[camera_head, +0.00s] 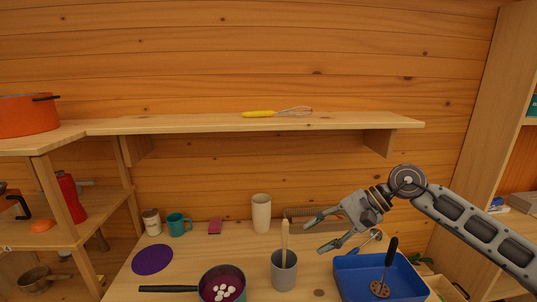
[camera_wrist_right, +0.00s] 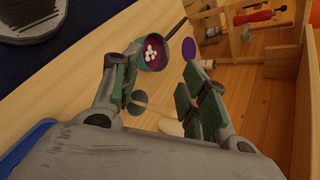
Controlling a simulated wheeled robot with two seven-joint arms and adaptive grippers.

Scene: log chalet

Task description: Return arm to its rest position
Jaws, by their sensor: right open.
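My right arm comes in from the right in the head view. Its gripper (camera_head: 322,231) is open and empty above the back part of the counter, between the grey cup and the blue tray. In the right wrist view the two fingers of the right gripper (camera_wrist_right: 157,85) are spread apart with nothing between their tips. Beyond them the pot with white pieces (camera_wrist_right: 153,52) shows on the counter. My left arm and gripper are not in view.
A grey cup (camera_head: 284,272) holds a wooden utensil. A blue tray (camera_head: 351,284) holds a dark-handled masher (camera_head: 388,266). A pot (camera_head: 222,286), purple disc (camera_head: 152,260), teal mug (camera_head: 179,225) and beige cylinder (camera_head: 261,213) stand on the counter. A whisk (camera_head: 278,113) lies on the shelf (camera_head: 200,124) above.

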